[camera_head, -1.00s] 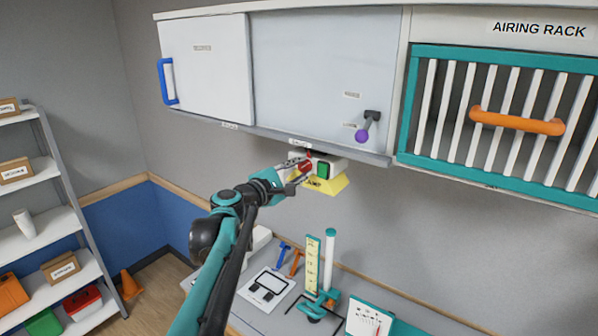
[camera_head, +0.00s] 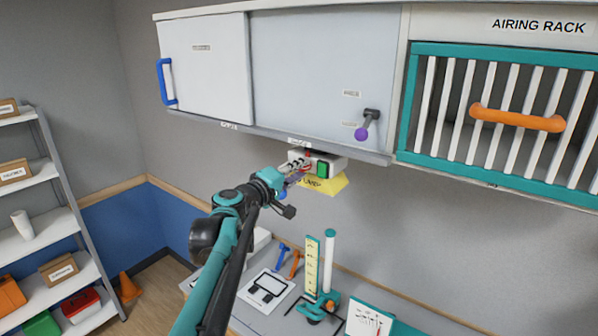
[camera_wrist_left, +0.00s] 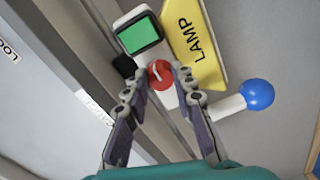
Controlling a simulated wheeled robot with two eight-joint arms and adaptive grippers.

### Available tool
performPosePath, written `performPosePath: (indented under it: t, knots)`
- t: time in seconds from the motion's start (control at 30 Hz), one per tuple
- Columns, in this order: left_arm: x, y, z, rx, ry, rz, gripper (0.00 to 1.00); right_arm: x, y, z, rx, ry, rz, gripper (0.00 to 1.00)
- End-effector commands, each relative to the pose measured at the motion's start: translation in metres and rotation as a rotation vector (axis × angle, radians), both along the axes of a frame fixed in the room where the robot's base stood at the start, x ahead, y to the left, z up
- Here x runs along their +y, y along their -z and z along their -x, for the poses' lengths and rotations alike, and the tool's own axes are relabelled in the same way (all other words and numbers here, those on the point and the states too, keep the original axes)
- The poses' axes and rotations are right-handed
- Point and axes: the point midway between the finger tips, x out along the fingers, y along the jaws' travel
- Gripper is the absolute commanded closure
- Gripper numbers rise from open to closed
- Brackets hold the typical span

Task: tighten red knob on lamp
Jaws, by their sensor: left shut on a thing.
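The lamp unit is a white box with a green square face (camera_head: 323,169) and a yellow LAMP plate (camera_head: 334,184), under the wall cabinet. In the left wrist view, the green face (camera_wrist_left: 139,34) and yellow plate (camera_wrist_left: 196,50) flank the white body. The red knob (camera_wrist_left: 160,74) sits between the two fingertips of my left gripper (camera_wrist_left: 161,73), which is shut on it. In the head view, my left gripper (camera_head: 294,172) is at the left side of the lamp and hides the knob. My right gripper is not in view.
A blue ball on a white stem (camera_wrist_left: 257,94) stands close beside the lamp. The cabinet (camera_head: 325,75) overhangs it. Below is a bench with a measuring stand (camera_head: 314,265) and a framed board (camera_head: 267,288). A shelf (camera_head: 40,235) stands left.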

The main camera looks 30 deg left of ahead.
Motion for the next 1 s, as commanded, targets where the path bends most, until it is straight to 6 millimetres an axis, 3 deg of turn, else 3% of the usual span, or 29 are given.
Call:
performPosePath:
  t: [0.63,0.67,0.73,1.0]
  knots:
    - [-0.0004,0.0011,0.0003,-0.003,0.001,-0.055,1.0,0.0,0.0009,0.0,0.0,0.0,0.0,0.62]
    - [-0.0004,0.0011,0.0003,-0.003,0.001,-0.055,0.72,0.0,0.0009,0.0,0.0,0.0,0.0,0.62]
    - [-0.0004,0.001,0.0003,-0.003,0.001,-0.054,0.54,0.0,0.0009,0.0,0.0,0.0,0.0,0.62]
    - [-0.0002,0.0006,0.0002,-0.004,0.001,-0.053,0.54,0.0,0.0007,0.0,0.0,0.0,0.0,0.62]
